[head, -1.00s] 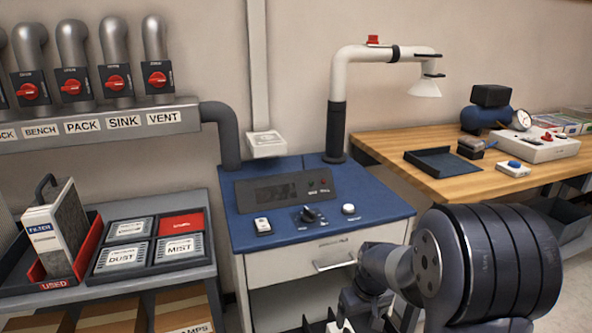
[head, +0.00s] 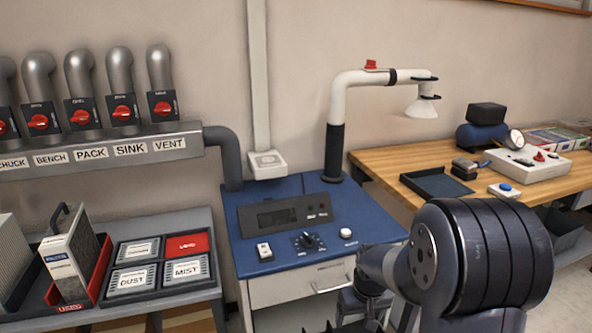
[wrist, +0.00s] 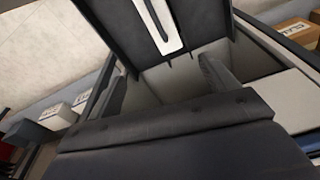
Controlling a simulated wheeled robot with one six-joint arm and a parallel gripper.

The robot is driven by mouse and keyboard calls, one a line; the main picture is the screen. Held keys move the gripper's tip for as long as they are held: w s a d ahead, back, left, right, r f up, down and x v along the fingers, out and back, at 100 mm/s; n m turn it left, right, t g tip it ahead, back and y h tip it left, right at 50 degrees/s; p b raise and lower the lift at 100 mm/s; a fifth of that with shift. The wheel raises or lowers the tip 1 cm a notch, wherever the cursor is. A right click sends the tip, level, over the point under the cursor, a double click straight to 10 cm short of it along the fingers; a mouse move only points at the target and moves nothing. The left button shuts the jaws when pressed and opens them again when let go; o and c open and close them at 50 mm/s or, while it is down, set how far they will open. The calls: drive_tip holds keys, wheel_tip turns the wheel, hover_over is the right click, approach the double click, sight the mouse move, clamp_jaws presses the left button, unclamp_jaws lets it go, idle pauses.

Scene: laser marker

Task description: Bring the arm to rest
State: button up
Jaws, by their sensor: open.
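My arm reaches in from the lower right of the head view, its dark ribbed joint large in front of the blue-topped cabinet and the wooden bench. My gripper (wrist: 166,86) shows in the wrist view with its two dark fingers apart and nothing seen between them. In the head view the gripper end is low in front of the cabinet drawer, partly cut off by the bottom edge.
The blue-topped cabinet (head: 245,222) carries a control panel and a white extraction arm (head: 345,100). A wooden bench (head: 400,160) with a dark tray (head: 436,184) stands at right. A grey shelf (head: 170,226) with filters and labelled boxes stands at left.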

wheel_tip(320, 180, up, 8)
drive_tip(key=m+p, duration=0.1)
drive_tip(key=p, duration=0.7)
drive_tip(key=shift+s+r+p, duration=0.15)
drive_tip(key=shift+r+p, duration=0.05)
drive_tip(key=shift+p, duration=0.2)
